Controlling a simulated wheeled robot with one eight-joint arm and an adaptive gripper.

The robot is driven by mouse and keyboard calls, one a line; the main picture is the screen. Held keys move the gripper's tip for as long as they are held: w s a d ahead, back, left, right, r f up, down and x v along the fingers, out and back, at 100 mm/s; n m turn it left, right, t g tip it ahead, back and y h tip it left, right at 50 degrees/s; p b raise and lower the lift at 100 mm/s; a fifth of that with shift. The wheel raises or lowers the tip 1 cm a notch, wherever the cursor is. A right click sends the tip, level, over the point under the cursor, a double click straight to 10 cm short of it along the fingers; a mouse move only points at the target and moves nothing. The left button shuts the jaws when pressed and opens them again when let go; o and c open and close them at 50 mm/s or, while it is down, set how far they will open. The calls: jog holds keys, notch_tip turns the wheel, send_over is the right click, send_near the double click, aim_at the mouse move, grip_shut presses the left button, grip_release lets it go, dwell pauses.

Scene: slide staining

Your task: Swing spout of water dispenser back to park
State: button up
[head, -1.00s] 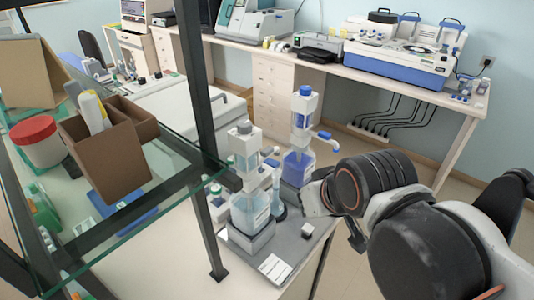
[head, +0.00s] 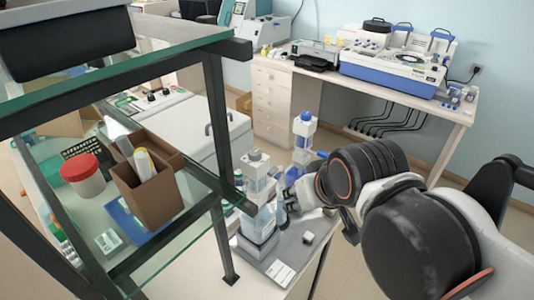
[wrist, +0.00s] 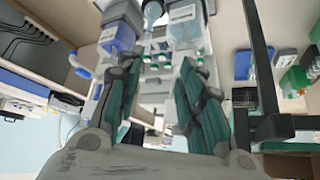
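Two bottle-shaped dispensers stand on a grey tray (head: 283,262) in the head view. The nearer one (head: 262,222) has a grey-white top and clear contents. The farther one (head: 304,130) has a blue cap and a blue side part (head: 320,154); its lower body is mostly hidden by my gripper. I cannot tell which one is the water dispenser. My gripper (head: 295,197) is beside them. In the wrist view my gripper (wrist: 158,85) is open, with nothing clearly between its fingers. A blue-filled body (wrist: 119,36) and a pale body (wrist: 184,27) show beyond the fingers.
A glass shelf frame (head: 216,120) stands close at left, holding a brown box (head: 150,200) and a red-lidded jar (head: 84,176). A small white block (head: 308,238) and a label card (head: 281,272) lie on the tray. Open floor lies right of the bench.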

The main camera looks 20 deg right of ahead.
notch_tip(320, 180, up, 11)
jog(key=w+m+g+p, duration=0.1)
jog(key=w+m+p, duration=0.15)
jog(key=p, duration=0.55)
jog(key=m+g, duration=0.6)
jog(key=m, duration=0.3)
send_over(272, 176)
jog(key=w, duration=0.1)
notch_tip(272, 176, down, 4)
jog(key=shift+n, duration=0.25)
notch_tip(272, 176, down, 14)
jog(key=shift+w+d+r, duration=0.1)
jog(key=shift+w, duration=0.05)
jog(key=shift+c, duration=0.6)
grip_shut()
